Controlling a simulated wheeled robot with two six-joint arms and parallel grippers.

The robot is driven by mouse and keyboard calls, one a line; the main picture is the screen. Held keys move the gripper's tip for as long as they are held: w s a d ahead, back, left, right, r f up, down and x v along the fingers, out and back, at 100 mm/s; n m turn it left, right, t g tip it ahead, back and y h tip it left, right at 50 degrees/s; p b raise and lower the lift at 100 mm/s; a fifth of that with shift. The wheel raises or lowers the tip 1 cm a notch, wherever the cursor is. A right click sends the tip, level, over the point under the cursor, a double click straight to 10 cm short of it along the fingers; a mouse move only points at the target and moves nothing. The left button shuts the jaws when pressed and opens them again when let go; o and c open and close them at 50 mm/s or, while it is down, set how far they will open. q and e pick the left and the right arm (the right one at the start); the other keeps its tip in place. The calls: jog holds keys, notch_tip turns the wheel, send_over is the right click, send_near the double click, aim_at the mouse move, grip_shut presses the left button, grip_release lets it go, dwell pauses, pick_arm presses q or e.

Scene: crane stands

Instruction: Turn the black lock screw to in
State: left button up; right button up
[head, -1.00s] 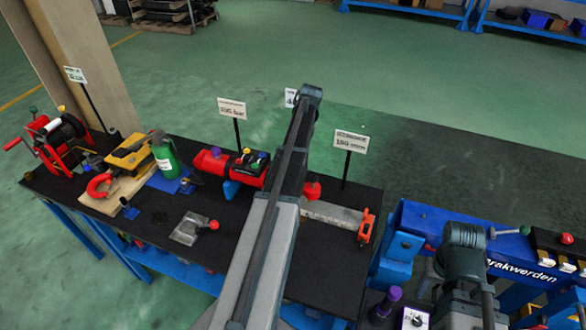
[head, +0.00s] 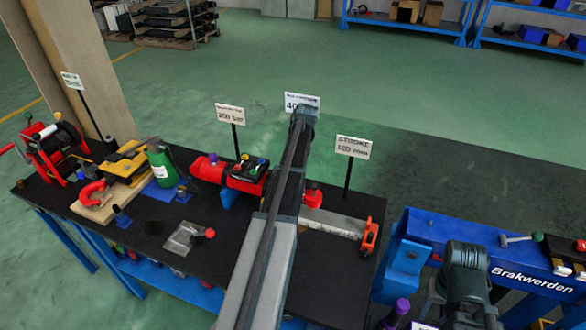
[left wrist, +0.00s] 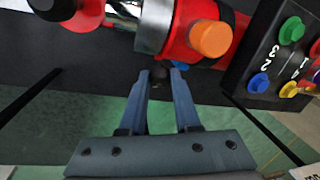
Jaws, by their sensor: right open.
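A red cylinder unit (head: 235,178) lies on the black bench top in the head view, partly hidden by my left arm. The left wrist view shows a red body with an orange cap (left wrist: 210,39) and a silver band. A small dark knob, perhaps the black lock screw (left wrist: 159,74), shows between the fingertips of my left gripper (left wrist: 159,76). The fingers have a gap; whether they press on the knob I cannot tell. My left gripper is hidden behind its arm in the head view. My right gripper (head: 468,295) is open at the lower right, partly cut off.
A black panel with coloured buttons (left wrist: 285,60) is right of the left fingers. The bench (head: 310,260) also holds a green bottle (head: 161,165), a red clamp (head: 90,192) and a red winch (head: 57,148). Sign posts stand behind. A blue beam (head: 430,225) is at right.

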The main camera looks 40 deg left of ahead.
pick_arm(q)
grip_shut()
jog(key=m, duration=0.1)
jog(key=m+h, duration=0.1)
jog(key=m, duration=0.1)
jog(key=shift+s+a+t+h, duration=0.1)
jog(key=shift+a+t+h, duration=0.05)
jog(key=shift+t+h, duration=0.2)
jog(key=m+h, duration=0.1)
jog(key=m, duration=0.1)
jog(key=m+h, duration=0.1)
jog(key=m, duration=0.1)
jog(key=shift+a+f+t, duration=0.1)
jog(key=shift+a+t, duration=0.1)
jog(key=shift+t, duration=0.15)
jog(key=m+h+b, duration=0.1)
jog(key=m+h, duration=0.1)
jog(key=m, duration=0.2)
jog(key=shift+a, duration=0.2)
jog(key=shift+a+m+g+h+b, duration=0.1)
jog(key=shift+m+g+h+b, duration=0.3)
jog(key=shift+m, duration=0.65)
jog(key=shift+m+g+h+b, duration=0.3)
jog(key=shift+m+h+b, duration=0.15)
jog(key=shift+m, duration=0.6)
